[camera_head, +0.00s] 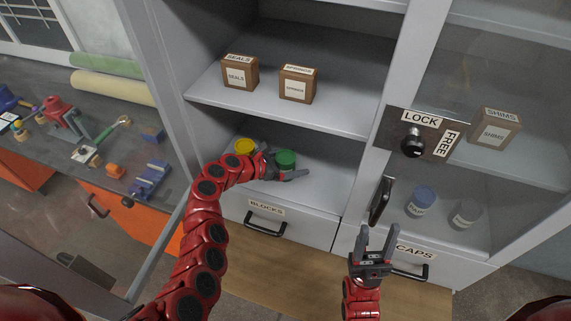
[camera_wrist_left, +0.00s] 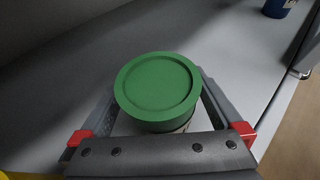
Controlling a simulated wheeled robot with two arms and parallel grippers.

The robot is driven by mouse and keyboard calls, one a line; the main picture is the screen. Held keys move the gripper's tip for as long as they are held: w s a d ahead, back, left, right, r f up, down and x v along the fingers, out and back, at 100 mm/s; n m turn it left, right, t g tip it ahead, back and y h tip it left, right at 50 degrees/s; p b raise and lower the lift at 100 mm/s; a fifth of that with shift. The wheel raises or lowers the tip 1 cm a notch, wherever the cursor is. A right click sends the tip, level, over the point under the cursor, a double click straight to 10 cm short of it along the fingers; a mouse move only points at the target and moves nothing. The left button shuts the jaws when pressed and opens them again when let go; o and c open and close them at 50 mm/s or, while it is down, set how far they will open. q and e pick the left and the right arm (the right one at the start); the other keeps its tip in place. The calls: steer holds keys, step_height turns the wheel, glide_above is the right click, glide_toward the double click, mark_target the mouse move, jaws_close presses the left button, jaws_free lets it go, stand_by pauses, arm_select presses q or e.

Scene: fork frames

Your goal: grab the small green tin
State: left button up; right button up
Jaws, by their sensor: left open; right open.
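The small green tin (camera_head: 286,160) stands upright on the lower shelf of the grey cabinet. In the left wrist view its round green lid (camera_wrist_left: 157,86) fills the middle. My left gripper (camera_head: 281,167) is open, with one finger on each side of the tin. I cannot tell whether the fingers touch it. A yellow-lidded tin (camera_head: 244,146) stands just left of the green one, partly hidden by my left arm. My right gripper (camera_head: 376,243) is open and empty, in front of the drawer marked CAPS.
Boxes marked SEALS (camera_head: 240,72) and another brown box (camera_head: 297,84) stand on the shelf above. The right door has a lock plate (camera_head: 419,134); behind its glass are a SHIMS box (camera_head: 494,128) and blue (camera_head: 421,201) and grey (camera_head: 466,214) tins. A cluttered workbench (camera_head: 60,170) is at left.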

arm_select(q)
steer(key=shift+c, duration=0.2)
jaws_close()
stand_by(0.4)
steer(key=shift+r, duration=0.1)
